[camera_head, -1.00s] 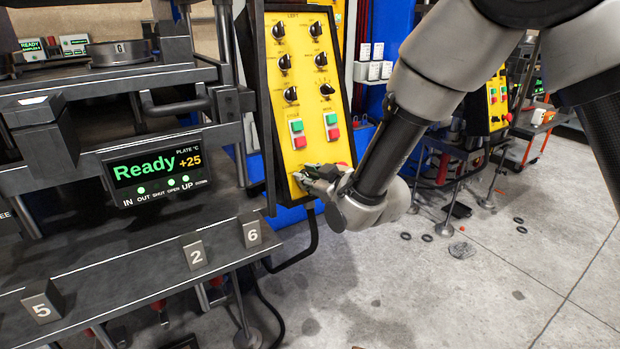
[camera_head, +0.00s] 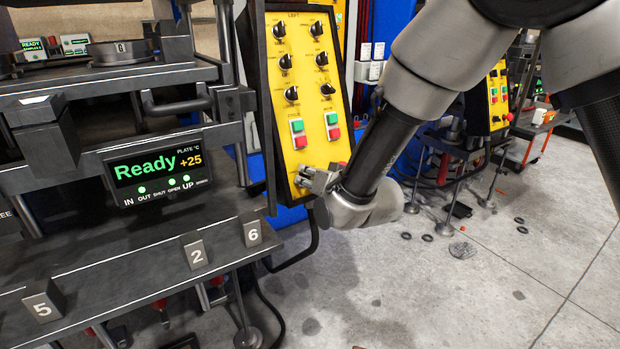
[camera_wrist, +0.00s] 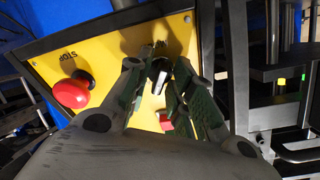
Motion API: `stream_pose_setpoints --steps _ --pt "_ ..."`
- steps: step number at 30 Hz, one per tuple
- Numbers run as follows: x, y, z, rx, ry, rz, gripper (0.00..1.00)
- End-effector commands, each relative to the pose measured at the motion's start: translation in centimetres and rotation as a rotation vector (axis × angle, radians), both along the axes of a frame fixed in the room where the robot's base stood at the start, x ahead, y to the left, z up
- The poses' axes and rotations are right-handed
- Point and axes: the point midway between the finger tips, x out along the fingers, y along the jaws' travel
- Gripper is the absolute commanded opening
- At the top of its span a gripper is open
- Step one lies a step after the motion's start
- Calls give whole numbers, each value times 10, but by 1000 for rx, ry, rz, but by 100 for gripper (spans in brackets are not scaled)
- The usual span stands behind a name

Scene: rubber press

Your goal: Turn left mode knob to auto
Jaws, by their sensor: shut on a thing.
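The left mode knob (camera_wrist: 160,72) is black with a light pointer and sits low on the yellow control panel (camera_head: 304,68) marked LEFT. In the wrist view my gripper (camera_wrist: 157,80) has its two green-grey fingers on either side of this knob, shut on it. In the head view my gripper (camera_head: 310,178) is at the panel's bottom left corner and hides the knob. The knob's labels cannot be read, so its exact setting cannot be told.
A red STOP button (camera_wrist: 71,93) stands beside the knob on the panel. Several other black knobs and green and red buttons (camera_head: 299,133) are higher up. The press, with a Ready display (camera_head: 157,170), is to the left.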

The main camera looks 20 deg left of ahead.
Motion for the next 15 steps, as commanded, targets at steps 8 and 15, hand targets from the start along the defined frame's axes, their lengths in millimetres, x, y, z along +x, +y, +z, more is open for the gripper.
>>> stream_pose_setpoints --steps 8,15 --pt "1 1 2 109 120 -59 0" --pt "1 1 2 155 175 -85 0"
